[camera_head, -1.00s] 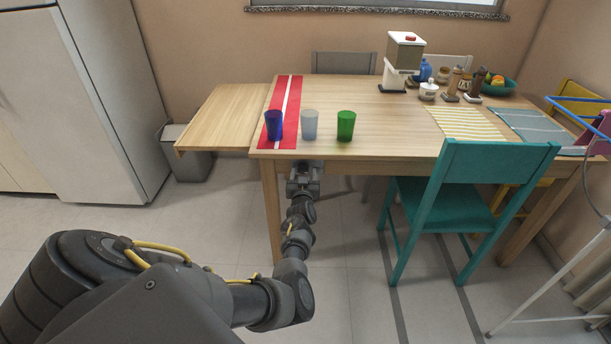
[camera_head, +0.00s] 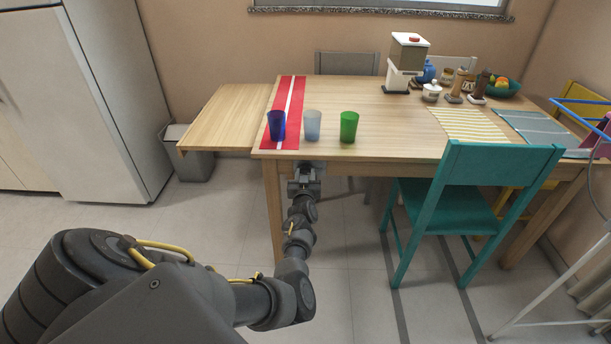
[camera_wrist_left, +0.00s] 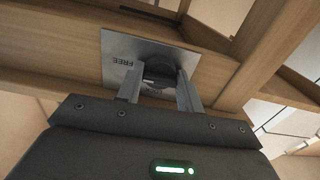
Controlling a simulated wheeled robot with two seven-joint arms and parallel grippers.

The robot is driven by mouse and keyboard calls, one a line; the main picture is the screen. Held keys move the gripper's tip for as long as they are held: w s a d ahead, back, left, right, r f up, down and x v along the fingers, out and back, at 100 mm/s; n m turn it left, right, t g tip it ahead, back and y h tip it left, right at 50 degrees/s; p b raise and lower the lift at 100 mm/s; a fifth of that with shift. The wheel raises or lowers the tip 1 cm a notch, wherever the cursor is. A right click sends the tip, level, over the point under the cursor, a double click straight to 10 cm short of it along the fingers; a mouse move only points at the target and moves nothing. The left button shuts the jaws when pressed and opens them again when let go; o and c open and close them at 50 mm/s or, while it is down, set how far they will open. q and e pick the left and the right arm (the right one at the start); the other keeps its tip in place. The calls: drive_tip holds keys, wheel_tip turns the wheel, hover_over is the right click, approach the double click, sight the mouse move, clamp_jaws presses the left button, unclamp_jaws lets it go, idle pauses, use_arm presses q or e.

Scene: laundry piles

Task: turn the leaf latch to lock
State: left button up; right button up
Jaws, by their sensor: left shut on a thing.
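In the left wrist view, a pale metal plate marked "FREE" (camera_wrist_left: 118,62) is fixed to the wooden underside of the table. A dark round latch knob (camera_wrist_left: 158,70) sits on the plate. My left gripper (camera_wrist_left: 160,82) is shut on the latch knob, with one finger on each side of it. In the head view, my left gripper (camera_head: 306,170) is under the front edge of the table (camera_head: 400,112), and the latch is hidden there. The table's leaf (camera_head: 222,118) stands out level at the left end. My right gripper is not in view.
A blue cup (camera_head: 277,126), a pale cup (camera_head: 312,125) and a green cup (camera_head: 349,126) stand near the front edge, the blue one on a red runner (camera_head: 291,92). A teal chair (camera_head: 490,175) stands right of my arm. A grey bin (camera_head: 190,160) is under the leaf.

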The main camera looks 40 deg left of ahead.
use_arm(q)
drive_tip(key=n, duration=1.4)
drive_tip(key=shift+d, duration=0.1)
drive_tip(key=n, duration=0.2)
drive_tip(key=shift+n, duration=0.6)
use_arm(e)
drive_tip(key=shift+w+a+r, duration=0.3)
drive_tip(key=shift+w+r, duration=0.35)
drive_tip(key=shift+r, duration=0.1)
use_arm(q)
drive_tip(key=shift+n, duration=0.3)
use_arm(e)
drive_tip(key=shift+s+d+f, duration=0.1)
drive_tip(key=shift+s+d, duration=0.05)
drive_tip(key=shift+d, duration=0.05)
